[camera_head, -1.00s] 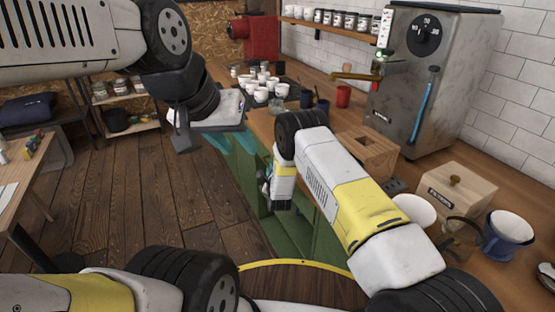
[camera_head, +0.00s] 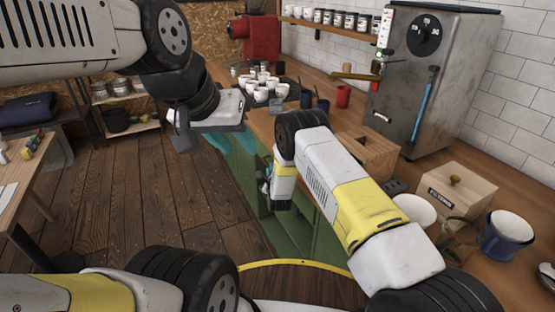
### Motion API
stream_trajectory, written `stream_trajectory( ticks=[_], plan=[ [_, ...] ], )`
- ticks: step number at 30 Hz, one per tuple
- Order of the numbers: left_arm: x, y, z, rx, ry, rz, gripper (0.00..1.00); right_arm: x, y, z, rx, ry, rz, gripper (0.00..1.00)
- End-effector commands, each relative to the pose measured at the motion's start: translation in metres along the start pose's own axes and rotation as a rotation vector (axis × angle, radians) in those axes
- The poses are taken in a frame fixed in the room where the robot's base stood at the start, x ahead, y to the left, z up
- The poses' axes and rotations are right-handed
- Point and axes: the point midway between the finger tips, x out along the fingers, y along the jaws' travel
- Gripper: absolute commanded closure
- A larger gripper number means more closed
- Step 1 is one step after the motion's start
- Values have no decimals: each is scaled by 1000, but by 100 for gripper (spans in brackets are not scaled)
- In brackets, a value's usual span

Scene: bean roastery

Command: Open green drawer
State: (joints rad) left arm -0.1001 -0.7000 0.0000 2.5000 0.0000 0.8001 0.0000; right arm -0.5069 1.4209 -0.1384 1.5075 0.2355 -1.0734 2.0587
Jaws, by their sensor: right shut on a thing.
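The green cabinet front (camera_head: 296,229) runs along the wooden counter's left side, mostly behind my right arm. My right gripper (camera_head: 268,190) points down at this green front and is shut on what seems to be the green drawer's handle. The handle and the drawer's edges are hidden by the gripper and arm, so I cannot tell how far the drawer stands out. My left gripper (camera_head: 212,124) hangs in the air farther back, over the floor beside the counter, with its fingers apart and nothing seen between them.
Teal shapes (camera_head: 246,144) show below my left gripper by the cabinet. White cups (camera_head: 262,94), a wooden box (camera_head: 456,188), a blue dripper (camera_head: 508,235) and a grey machine (camera_head: 420,85) stand on the counter. The wooden floor (camera_head: 135,190) left of the cabinet is clear.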

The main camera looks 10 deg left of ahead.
Motion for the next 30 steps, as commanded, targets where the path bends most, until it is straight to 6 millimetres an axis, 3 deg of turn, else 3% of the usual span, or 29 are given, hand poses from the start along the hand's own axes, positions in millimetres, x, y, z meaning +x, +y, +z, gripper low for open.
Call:
stream_trajectory(
  ticks=[11,17,23,30],
  plan=[
    [0,0,0,0,0,0,64,-1,1,0,1,1,1,100],
    [0,0,0,0,0,0,64,-5,10,12,3,1,3,100],
    [0,0,0,0,0,0,64,-17,32,42,5,0,4,100],
    [0,0,0,0,0,0,64,-38,70,92,3,-1,4,100]
  ],
)
